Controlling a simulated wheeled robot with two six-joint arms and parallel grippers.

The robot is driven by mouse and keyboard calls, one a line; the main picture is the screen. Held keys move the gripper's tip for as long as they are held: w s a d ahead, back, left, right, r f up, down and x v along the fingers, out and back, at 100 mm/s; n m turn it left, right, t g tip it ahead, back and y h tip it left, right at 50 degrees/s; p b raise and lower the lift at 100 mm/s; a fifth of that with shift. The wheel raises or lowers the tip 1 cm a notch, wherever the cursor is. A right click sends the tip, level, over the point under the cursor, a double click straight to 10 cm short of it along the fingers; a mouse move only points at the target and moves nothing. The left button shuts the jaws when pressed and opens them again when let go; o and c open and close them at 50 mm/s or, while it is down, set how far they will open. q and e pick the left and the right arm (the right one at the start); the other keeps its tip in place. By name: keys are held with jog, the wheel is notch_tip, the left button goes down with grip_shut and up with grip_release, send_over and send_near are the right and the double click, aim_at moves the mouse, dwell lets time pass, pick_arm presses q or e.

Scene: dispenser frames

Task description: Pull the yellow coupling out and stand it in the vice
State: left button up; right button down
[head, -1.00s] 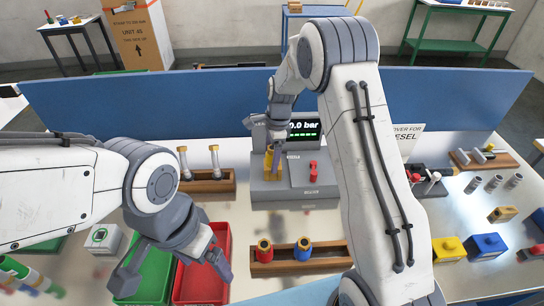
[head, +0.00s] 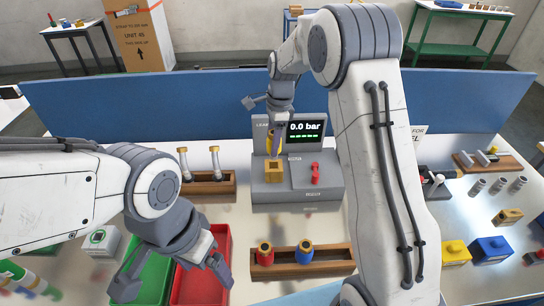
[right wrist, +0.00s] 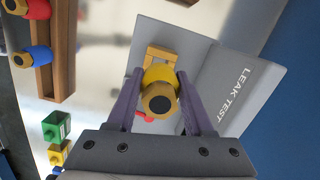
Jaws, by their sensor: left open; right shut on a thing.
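The yellow coupling (head: 273,146) has a brass collar and a dark bore; its end faces the camera in the right wrist view (right wrist: 158,98). My right gripper (right wrist: 155,84) is shut on it, one finger on each side. It is above the square brass holder (head: 274,172) on the grey leak-test unit (head: 297,195); the holder's top opening shows. I cannot tell whether its lower end is fully clear. My left gripper (head: 172,278) is open and empty above the green and red trays. No vice is clearly identifiable; a dark fixture (head: 428,178) at right is partly behind my right arm.
A wooden rack (head: 285,270) in front holds a red coupling (head: 265,255) and a blue coupling (head: 305,252). A red lever (head: 315,171) is on the unit. A second rack (head: 208,188) with two metal-ended pieces stands left. A blue panel (head: 130,105) closes the back.

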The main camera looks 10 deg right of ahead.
aim_at(272, 132)
notch_tip(272, 132, up, 4)
jog(key=shift+f, duration=0.1)
jog(key=shift+r, duration=0.35)
jog(key=shift+r+p, duration=2.5)
jog(key=shift+r, duration=0.1)
